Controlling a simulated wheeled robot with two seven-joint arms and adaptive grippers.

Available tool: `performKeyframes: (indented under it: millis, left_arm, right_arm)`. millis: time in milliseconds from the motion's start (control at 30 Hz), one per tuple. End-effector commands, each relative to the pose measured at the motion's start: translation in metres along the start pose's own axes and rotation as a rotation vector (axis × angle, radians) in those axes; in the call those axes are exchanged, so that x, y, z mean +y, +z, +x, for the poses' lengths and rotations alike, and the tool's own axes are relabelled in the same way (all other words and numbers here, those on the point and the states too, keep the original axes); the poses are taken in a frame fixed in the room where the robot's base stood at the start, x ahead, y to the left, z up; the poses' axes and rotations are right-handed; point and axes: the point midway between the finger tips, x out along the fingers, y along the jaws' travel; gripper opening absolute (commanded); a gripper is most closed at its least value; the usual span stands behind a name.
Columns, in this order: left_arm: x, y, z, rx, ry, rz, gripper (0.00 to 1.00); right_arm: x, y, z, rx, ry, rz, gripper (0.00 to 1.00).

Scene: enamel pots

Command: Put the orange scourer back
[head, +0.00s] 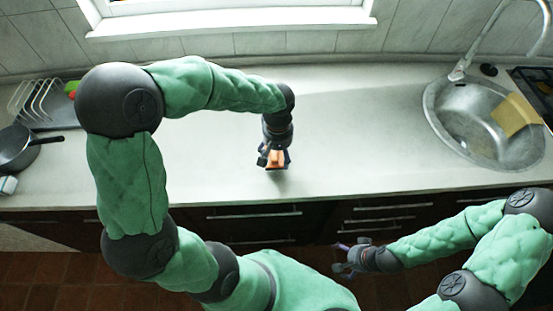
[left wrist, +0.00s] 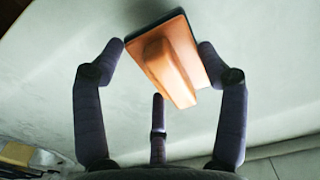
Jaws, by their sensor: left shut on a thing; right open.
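The orange scourer (head: 277,158) is at my left gripper (head: 272,163), over the counter near its front edge. In the left wrist view the scourer (left wrist: 170,65) is an orange block with a raised grip and a dark layer along its far edge. The fingers of my left gripper (left wrist: 162,62) are shut on it from both sides, and it sits tilted between them. I cannot tell whether it touches the counter. My right gripper (head: 347,258) is open and empty, low in front of the cabinets.
A round metal sink (head: 447,117) with a yellowish board (head: 514,114) at its rim is on the right, under a tap (head: 465,62). A dish rack (head: 38,100) and a dark pan (head: 17,150) stand at the left. The middle of the counter (head: 350,130) is clear.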

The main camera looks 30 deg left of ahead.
Motion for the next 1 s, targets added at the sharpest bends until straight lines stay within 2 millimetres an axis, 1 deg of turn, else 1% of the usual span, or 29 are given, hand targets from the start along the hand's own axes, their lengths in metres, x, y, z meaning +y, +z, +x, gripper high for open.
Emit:
performKeyframes:
  millis: [100,200,300,567,700,733,767,800,833,1000]
  left_arm:
    - [-0.004,-0.006,0.01,-0.001,-0.001,-0.003,0.47]
    - [-0.004,-0.005,0.026,-0.003,-0.003,0.0,0.47]
    - [-0.004,-0.005,0.038,-0.002,-0.001,0.001,0.47]
    - [-0.004,-0.006,0.038,0.0,0.0,0.0,0.47]
    - [-0.004,-0.006,0.042,0.0,0.0,0.0,0.47]
    - [-0.004,-0.006,0.042,0.0,0.0,0.0,0.76]
    - [-0.004,-0.006,0.042,0.0,0.0,0.0,0.85]
    - [-0.004,-0.006,0.042,0.0,0.0,0.0,0.96]
    - [-0.004,-0.006,0.042,0.0,0.0,0.0,0.97]
    - [-0.004,-0.005,0.041,0.0,0.0,0.0,0.97]
  right_arm:
    - [0.001,0.0,0.004,0.0,0.0,0.0,1.0]
    - [0.003,-0.001,0.009,0.0,0.0,0.0,1.0]
    - [0.004,-0.001,0.012,0.0,0.0,0.0,1.0]
    - [0.004,-0.001,0.011,0.0,0.0,0.0,1.0]
    - [0.005,-0.001,0.014,0.0,0.0,0.0,1.0]
    - [0.005,-0.001,0.015,0.0,0.0,0.0,1.0]
    - [0.005,-0.001,0.014,0.0,0.0,0.0,1.0]
    - [0.005,-0.001,0.014,0.0,0.0,0.0,1.0]
    - [0.005,-0.001,0.014,0.0,0.0,0.0,1.0]
    - [0.005,-0.001,0.014,0.0,0.0,0.0,1.0]
